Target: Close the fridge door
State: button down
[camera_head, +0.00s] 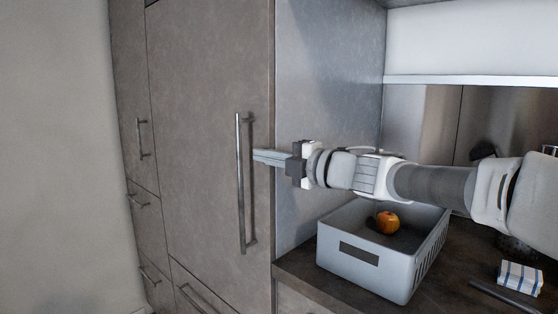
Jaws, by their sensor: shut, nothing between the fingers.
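The fridge door (195,120) is a tall grey-brown panel in the middle left of the head view. It looks flush with its cabinet, though I cannot tell whether a small gap remains at its edge. A long vertical metal handle (241,185) is fixed near its right edge. My gripper (256,156) is shut and empty. It reaches in from the right, with its fingertips in front of the door's right edge, just right of the handle. I cannot tell whether the fingertips touch the door.
A grey crate (365,262) holding an orange fruit (387,222) stands on the dark counter (300,268) below my arm. A striped box (520,278) lies at the right. Drawers with handles are below and left of the door. A plain wall (55,150) fills the left.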

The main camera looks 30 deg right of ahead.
jog(key=s+d+r+m+t+h+p, duration=0.2)
jog(key=s+d+r+m+h, duration=0.1)
jog(key=s+d+m+h, duration=0.25)
jog(key=s+a+f+m+g+p, duration=0.1)
jog(key=s+a+f+m+g, duration=0.7)
jog(key=a+f, duration=0.35)
jog(key=s+a+f+m+g+p, duration=0.1)
jog(key=s+a+f+m+g, duration=0.6)
jog(key=s+a+f, duration=0.4)
notch_tip(320, 180, up, 22)
jog(key=w+m+t+p, duration=0.1)
jog(key=p, duration=1.9)
jog(key=shift+w+a+t+p, duration=0.25)
jog(key=shift+a+t+p, duration=0.05)
jog(key=shift+a+p, duration=0.1)
